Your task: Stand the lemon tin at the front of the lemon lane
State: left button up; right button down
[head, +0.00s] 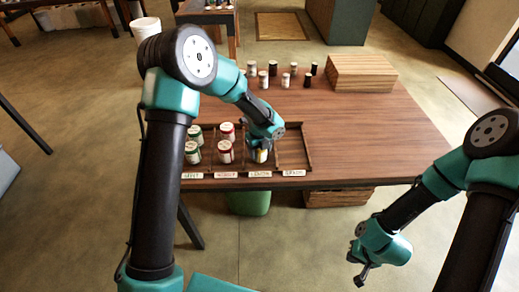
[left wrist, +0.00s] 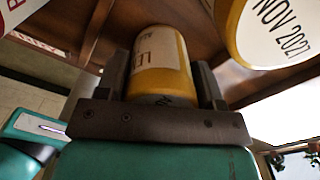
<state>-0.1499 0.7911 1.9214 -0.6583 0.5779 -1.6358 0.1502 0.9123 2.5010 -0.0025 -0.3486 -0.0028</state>
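The lemon tin (head: 260,156) has a white label and yellow bands and is in the lemon lane of the wooden rack, just behind the lane's front tag (head: 260,174). My left gripper (head: 262,146) reaches down over it. In the left wrist view the tin (left wrist: 160,62) sits between both fingers, which appear to touch its sides. Whether its base touches the lane floor is hidden. Another yellow-rimmed tin (left wrist: 280,28), dated NOV 2027, is close by at upper right. My right gripper (head: 360,270) is open and empty, off the table's front right.
Green-lidded tins (head: 193,152) and red-lidded tins (head: 226,151) fill the two lanes to the left. The rightmost lane (head: 292,152) looks empty. Several small jars (head: 286,79) and a wooden box (head: 360,73) stand at the back. The table's right side is clear.

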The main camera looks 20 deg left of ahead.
pick_arm(q)
jog(key=o, duration=0.4)
jog(key=shift+o, duration=0.2)
notch_tip(320, 180, up, 12)
jog(key=shift+r, duration=0.2)
dwell(0.3)
jog(key=shift+a, duration=0.1)
dwell(0.4)
